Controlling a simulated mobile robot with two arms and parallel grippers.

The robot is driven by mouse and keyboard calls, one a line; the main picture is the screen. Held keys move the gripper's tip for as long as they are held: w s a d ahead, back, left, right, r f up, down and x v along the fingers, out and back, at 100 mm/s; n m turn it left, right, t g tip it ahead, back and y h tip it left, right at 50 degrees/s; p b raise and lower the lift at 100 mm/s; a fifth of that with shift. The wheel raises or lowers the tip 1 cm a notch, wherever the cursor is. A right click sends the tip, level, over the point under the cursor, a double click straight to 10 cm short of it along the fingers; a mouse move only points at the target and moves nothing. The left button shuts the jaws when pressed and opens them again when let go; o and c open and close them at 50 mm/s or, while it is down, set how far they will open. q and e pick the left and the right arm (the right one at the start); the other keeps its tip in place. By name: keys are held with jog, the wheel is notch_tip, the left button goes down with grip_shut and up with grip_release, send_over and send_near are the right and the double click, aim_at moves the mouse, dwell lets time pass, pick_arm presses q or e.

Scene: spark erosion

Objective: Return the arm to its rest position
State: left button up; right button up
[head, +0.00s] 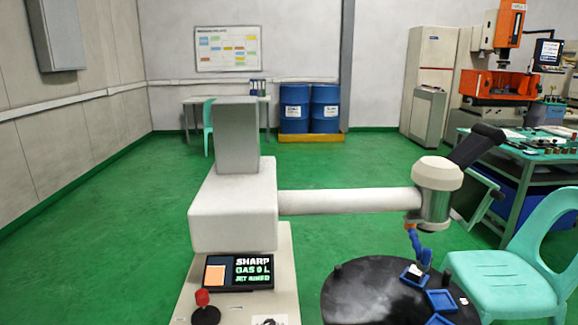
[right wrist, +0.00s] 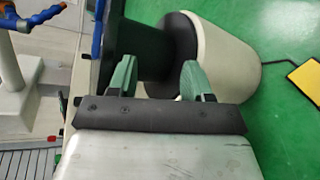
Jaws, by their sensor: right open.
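My right gripper (right wrist: 155,75) shows in the right wrist view, with two green fingers standing apart on a dark bar. No object is gripped between them. A dark part and a cream rounded body (right wrist: 235,50) lie beyond the fingertips; I cannot tell whether they touch. In the head view I cannot clearly make out either gripper. A pale horizontal arm (head: 350,201) runs right from a white block (head: 232,215) to a cream and silver head (head: 435,190). A black link (head: 474,146) slants up to the right behind that head. My left gripper is not in view.
A dark round top (head: 365,295) with blue trays (head: 440,301) sits below the head, and a blue hose (head: 413,240) hangs above it. A turquoise chair (head: 505,285) and a workbench (head: 535,158) stand right. Green floor is open at left. A yellow pad (right wrist: 305,80) lies right.

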jog(key=s+a+f+m+g+h+p, duration=0.1)
jog(key=s+a+f+m+g, duration=0.2)
jog(key=s+a+f+m, duration=0.45)
jog(key=s+a+f+m+g+h+p, duration=0.1)
jog(key=s+a+f+m+g, duration=0.25)
jog(key=s+f, duration=0.65)
jog(key=s+a+f+m+g+y+p, duration=0.1)
jog(key=s+a+f+m+g, duration=0.2)
jog(key=s+a, duration=0.6)
jog(key=s+a+f+m+g+y+p, duration=0.1)
jog(key=s+a+f+m+g, duration=0.3)
jog(key=s+a+f, duration=0.4)
jog(key=shift+s+a+m, duration=0.35)
jog(key=shift+s+m, duration=0.25)
jog(key=shift+m, duration=0.3)
